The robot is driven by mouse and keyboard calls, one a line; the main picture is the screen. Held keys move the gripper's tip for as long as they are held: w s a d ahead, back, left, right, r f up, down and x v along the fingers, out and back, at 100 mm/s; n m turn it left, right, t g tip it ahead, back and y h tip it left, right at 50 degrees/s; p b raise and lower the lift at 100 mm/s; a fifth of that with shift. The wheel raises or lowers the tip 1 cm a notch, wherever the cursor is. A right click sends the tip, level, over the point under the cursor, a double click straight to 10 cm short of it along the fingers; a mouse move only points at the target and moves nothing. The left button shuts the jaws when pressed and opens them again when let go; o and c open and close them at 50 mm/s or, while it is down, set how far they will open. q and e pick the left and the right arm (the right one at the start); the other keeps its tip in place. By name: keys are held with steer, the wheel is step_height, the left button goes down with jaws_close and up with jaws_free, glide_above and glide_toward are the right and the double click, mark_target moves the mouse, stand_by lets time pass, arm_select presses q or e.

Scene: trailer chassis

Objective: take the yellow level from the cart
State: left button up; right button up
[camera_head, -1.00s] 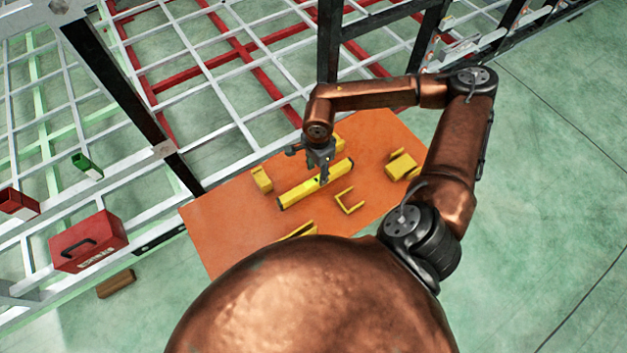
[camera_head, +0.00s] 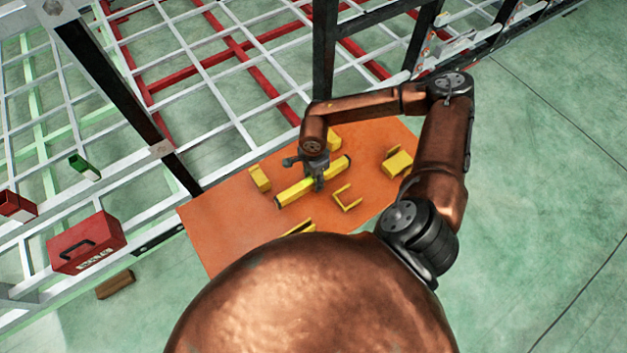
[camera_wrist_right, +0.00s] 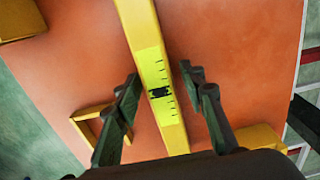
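The yellow level (camera_head: 293,194) lies on the orange top of the cart (camera_head: 225,222). In the right wrist view the level (camera_wrist_right: 146,42) runs lengthwise between my fingers, with a lime label, a dark vial and black tick marks on it. My right gripper (camera_head: 319,186) is at the middle of the level and hides that part in the head view. In the wrist view my right gripper (camera_wrist_right: 159,82) is open, with one finger on each side of the level and gaps showing. My left gripper is not in view.
Several yellow brackets lie around the level: one at left (camera_head: 260,178), an open one at front right (camera_head: 347,198), one farther right (camera_head: 397,162). A dark frame post (camera_head: 326,60) stands behind the cart. A red toolbox (camera_head: 86,243) is at left.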

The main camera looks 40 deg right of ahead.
jaws_close()
steer(key=shift+r, duration=0.15)
stand_by(0.4)
